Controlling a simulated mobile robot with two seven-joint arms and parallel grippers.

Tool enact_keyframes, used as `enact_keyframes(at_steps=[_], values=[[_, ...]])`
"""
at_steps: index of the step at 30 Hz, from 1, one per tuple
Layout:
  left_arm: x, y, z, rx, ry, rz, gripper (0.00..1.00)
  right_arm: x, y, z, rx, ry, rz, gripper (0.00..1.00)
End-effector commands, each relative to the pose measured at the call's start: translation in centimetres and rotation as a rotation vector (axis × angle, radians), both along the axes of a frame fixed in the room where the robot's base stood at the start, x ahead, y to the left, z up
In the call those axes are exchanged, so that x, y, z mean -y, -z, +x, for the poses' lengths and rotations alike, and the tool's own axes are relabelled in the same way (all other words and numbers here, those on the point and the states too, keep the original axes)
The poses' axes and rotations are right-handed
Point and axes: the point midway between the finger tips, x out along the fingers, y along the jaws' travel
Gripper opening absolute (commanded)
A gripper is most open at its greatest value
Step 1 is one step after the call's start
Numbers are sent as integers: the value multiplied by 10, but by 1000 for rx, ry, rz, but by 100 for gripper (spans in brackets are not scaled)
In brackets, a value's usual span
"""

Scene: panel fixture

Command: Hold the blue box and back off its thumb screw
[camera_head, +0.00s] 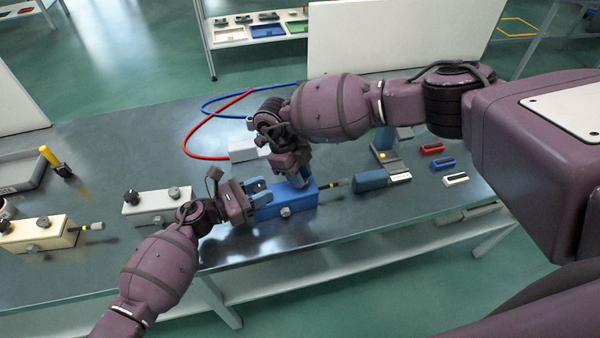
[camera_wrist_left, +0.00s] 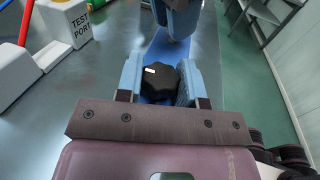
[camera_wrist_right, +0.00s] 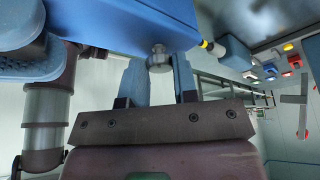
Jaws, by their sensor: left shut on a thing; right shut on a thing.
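My right gripper (camera_head: 300,182) comes down from above at the box's middle. In the right wrist view its fingers are closed around a small silver thumb screw (camera_wrist_right: 158,60) at the box (camera_wrist_right: 130,20). That screw is hidden in the head view.
A white box (camera_head: 150,205) and a cream box (camera_head: 38,236) stand to the left. A white test port block (camera_head: 243,151) with red and blue hoses is behind.

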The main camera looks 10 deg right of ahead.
Motion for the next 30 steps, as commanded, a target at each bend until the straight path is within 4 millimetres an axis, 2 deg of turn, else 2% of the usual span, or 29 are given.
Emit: enact_keyframes(at_steps=[21, 30], values=[[-1, 1, 0, -1, -1, 1, 0, -1, -1, -5, 1, -678, -2, 4], [-1, 1, 0, 0, -1, 1, 0, 0, 0, -6, 2, -905, -2, 4]])
